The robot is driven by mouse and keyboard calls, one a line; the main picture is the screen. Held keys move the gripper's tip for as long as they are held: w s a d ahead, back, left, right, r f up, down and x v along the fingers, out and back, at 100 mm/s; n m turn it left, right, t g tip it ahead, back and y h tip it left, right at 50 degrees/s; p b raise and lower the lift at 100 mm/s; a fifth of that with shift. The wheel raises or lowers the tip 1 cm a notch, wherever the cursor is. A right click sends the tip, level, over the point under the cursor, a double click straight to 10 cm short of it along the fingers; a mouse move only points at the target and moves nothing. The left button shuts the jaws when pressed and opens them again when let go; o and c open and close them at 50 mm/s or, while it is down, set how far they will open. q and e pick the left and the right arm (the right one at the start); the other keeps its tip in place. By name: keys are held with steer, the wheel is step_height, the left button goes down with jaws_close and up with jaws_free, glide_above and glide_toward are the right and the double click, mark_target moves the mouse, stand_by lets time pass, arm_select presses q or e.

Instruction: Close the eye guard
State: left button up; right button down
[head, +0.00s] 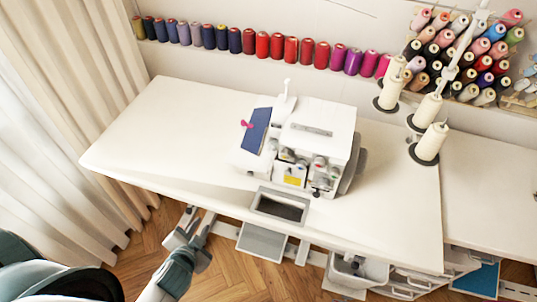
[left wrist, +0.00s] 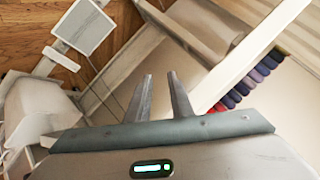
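A white sewing machine (head: 312,130) stands on the white table, with a dark blue panel (head: 257,130) and a pink part (head: 246,124) at its left side. Small coloured dials and a yellow label show on its front. I cannot make out the eye guard for certain at this size. My left gripper (head: 199,214) is in front of the table's front edge, below and left of the machine and well apart from it. Its two fingers, also in the left wrist view (left wrist: 160,76), are spread with nothing between them. My right gripper is not in view.
The white table (head: 150,130) is clear left of the machine. A rectangular opening (head: 280,206) lies in front of the machine. Cream thread cones (head: 431,142) on a stand are at the right. Spools (head: 263,44) line the wall. A curtain (head: 60,110) hangs at the left.

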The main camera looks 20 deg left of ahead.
arm_select(q)
step_height(320, 180, up, 19)
steer(key=w+m+t, duration=0.3)
steer(key=t, duration=0.2)
steer(key=s+d+r+m+t+h, duration=0.1)
steer(key=d+m+h, duration=0.8)
steer(key=m, duration=0.5)
steer(key=shift+s+d+r+h, duration=0.2)
steer(key=shift+r+h, duration=0.2)
steer(key=shift+h, duration=0.2)
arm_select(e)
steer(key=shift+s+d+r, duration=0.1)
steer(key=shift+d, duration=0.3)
arm_select(q)
steer(key=shift+w, duration=0.1)
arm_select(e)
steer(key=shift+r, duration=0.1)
